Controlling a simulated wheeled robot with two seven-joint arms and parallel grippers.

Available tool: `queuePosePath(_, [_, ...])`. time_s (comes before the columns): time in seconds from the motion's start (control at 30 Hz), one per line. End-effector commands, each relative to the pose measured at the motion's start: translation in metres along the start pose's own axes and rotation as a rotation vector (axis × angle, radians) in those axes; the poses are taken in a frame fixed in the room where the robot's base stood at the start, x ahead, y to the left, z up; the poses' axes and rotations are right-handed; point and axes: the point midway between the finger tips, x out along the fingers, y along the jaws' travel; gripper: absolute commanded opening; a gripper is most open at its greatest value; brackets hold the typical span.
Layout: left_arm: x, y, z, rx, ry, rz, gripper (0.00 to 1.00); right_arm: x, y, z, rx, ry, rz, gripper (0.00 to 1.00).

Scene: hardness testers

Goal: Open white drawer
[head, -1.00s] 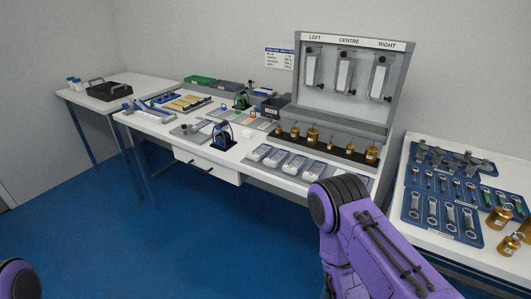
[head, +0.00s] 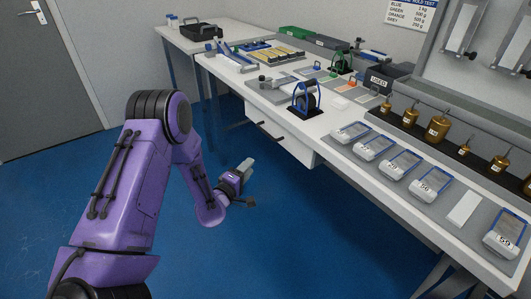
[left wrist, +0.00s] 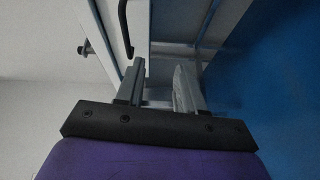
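The white drawer (head: 293,149) sits under the front edge of the long white table. It looks shut, and its dark bar handle (head: 270,130) is on the front. My left gripper (head: 247,164) is in front of and below the drawer, apart from the handle. In the left wrist view the two grey fingers (left wrist: 160,66) stand apart with nothing between them. A dark bent handle (left wrist: 124,28) on a white panel shows just beyond the upper finger tips there. My right gripper is out of view.
The long table (head: 345,165) carries weights, trays and a blue-framed device (head: 306,98) above the drawer. A smaller table (head: 215,38) with a black tray stands at the back. The blue floor (head: 290,235) in front is clear. A grey door (head: 30,75) is at far left.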

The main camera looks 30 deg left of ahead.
Motion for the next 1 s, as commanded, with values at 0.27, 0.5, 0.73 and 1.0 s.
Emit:
queuePosePath(0.27, [0.041, 0.04, -0.028, -0.184, -0.055, 0.213, 0.38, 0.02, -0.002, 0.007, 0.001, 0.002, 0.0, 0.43])
queuePosePath(0.5, [0.092, 0.049, -0.026, -0.181, -0.052, 0.208, 0.38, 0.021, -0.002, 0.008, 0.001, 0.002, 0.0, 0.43])
queuePosePath(0.73, [0.121, 0.055, -0.025, -0.182, -0.052, 0.204, 0.38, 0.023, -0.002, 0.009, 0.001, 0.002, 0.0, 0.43])
queuePosePath(1.0, [0.124, 0.056, -0.025, -0.182, -0.051, 0.203, 0.38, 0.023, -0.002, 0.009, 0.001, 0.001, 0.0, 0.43])
